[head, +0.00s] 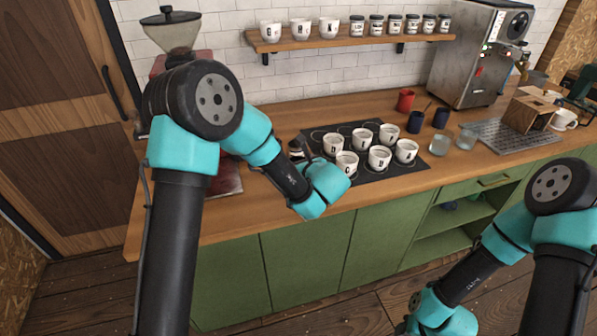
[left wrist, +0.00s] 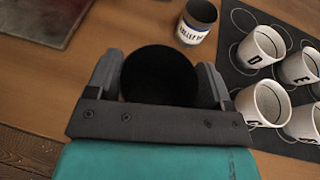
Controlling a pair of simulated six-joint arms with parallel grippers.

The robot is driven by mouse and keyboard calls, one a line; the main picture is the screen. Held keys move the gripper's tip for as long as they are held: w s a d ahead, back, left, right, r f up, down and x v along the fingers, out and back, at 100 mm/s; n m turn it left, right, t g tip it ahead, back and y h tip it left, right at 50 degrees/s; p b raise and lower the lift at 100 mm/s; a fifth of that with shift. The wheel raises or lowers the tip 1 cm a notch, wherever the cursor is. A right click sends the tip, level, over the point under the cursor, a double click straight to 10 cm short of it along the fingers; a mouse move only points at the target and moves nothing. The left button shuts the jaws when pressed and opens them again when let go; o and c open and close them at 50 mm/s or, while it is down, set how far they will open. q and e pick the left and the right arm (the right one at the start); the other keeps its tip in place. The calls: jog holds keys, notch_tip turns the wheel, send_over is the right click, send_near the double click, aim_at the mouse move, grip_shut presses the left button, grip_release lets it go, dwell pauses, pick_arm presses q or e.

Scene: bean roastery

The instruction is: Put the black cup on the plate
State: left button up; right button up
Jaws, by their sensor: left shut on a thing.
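In the left wrist view a round black cup (left wrist: 160,75) sits between the two fingers of my left gripper (left wrist: 160,82), which is shut on it. I look down on the cup, and its inside is dark. In the head view the left wrist hides both the cup and the fingers. My right gripper is out of view below the head view.
Several white lettered cups (head: 380,157) stand on a black mat (head: 400,172) right of my left wrist. A labelled jar (left wrist: 194,32) stands just beyond the held cup. A red cup (head: 405,100), dark cups (head: 416,122), glasses (head: 439,146) and a steel machine (head: 478,55) stand farther right.

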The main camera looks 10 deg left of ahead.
pick_arm(q)
jog(key=shift+w, duration=0.3)
jog(key=shift+w+a+f, duration=0.1)
jog(key=shift+f, duration=1.7)
jog(key=shift+f, duration=0.1)
jog(key=o, duration=1.1)
jog(key=shift+c, duration=0.2)
jog(key=v, duration=1.2)
